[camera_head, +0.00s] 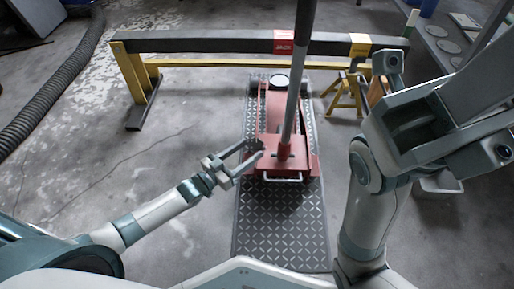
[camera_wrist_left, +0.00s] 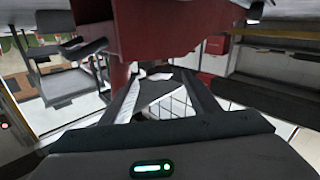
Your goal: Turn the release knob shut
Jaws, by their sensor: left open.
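The red floor jack (camera_head: 270,150) stands on the dark tread-plate mat (camera_head: 280,225), with its long grey handle (camera_head: 295,85) rising from its near end. My left gripper (camera_head: 258,150) is open at the jack's left near side, its fingertips close to the red body by the handle's base. I cannot tell whether they touch. In the left wrist view the red body (camera_wrist_left: 180,28) fills the top, just beyond the open fingers (camera_wrist_left: 163,88). I cannot make out the release knob in either view.
A dark beam (camera_head: 220,44) on yellow supports crosses behind the jack. A yellow jack stand (camera_head: 346,95) is to the jack's right. A black ribbed hose (camera_head: 60,85) lies at the left. Shelving (camera_head: 455,40) is at the upper right. The floor left of the mat is clear.

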